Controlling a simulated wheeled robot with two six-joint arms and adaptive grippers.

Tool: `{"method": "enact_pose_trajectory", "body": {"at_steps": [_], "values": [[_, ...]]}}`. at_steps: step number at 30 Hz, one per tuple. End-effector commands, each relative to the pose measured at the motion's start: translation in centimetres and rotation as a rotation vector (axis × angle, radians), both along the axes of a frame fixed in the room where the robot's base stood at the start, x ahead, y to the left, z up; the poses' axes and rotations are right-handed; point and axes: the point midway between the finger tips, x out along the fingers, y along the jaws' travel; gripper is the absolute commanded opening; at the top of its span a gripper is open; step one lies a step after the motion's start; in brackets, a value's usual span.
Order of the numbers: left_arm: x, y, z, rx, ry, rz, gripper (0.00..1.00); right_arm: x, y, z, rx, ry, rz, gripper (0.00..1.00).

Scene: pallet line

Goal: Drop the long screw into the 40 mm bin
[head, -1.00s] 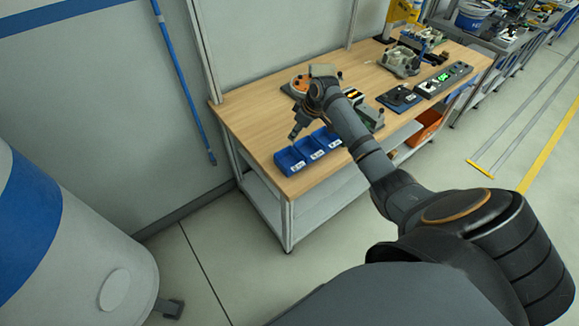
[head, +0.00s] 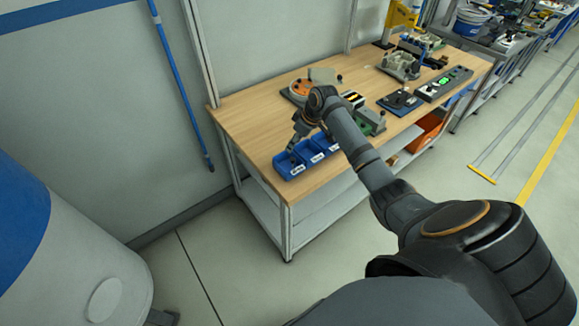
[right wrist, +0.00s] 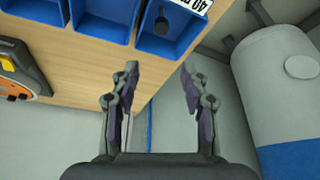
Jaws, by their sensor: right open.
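Three blue bins stand in a row at the table's near left corner in the head view. The end bin (head: 287,168) is nearest the corner. In the right wrist view this bin (right wrist: 178,43) carries a white label, partly cut off, that reads 40. A dark screw (right wrist: 162,20) with a round head lies inside it, partly cut off by the frame's top edge. My right gripper (right wrist: 160,72) is open, with nothing between its fingers. In the head view my right gripper (head: 291,148) is over the end bin. My left gripper is not in view.
The wooden table (head: 245,120) also bears an orange round device (head: 301,88), a green-grey fixture (head: 370,121) and a control box with a green display (head: 443,82). A large white and blue tank (head: 70,250) stands at the left. The table's left end is clear.

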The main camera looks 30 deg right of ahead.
Motion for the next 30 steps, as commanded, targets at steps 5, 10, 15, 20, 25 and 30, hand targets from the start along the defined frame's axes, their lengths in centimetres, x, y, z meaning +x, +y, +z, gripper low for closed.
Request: {"method": "enact_pose_trajectory", "body": {"at_steps": [5,10,15,20,25,30], "values": [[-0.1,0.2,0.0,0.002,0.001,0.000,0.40,-0.4,-0.4,1.3,-0.002,-0.003,0.000,0.46],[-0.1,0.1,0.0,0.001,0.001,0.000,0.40,-1.8,-1.1,5.1,-0.006,-0.004,-0.001,0.46],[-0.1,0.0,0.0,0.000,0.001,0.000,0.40,-3.1,-1.7,8.6,-0.005,-0.001,0.000,0.46],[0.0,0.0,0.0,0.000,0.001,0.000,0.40,-3.9,-2.1,10.5,-0.002,0.000,-0.001,0.46],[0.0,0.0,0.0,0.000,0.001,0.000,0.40,-4.1,-2.1,11.1,0.000,0.000,0.000,0.46],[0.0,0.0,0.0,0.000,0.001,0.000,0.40,-4.1,-2.1,11.1,0.001,0.000,0.000,0.46]]}}
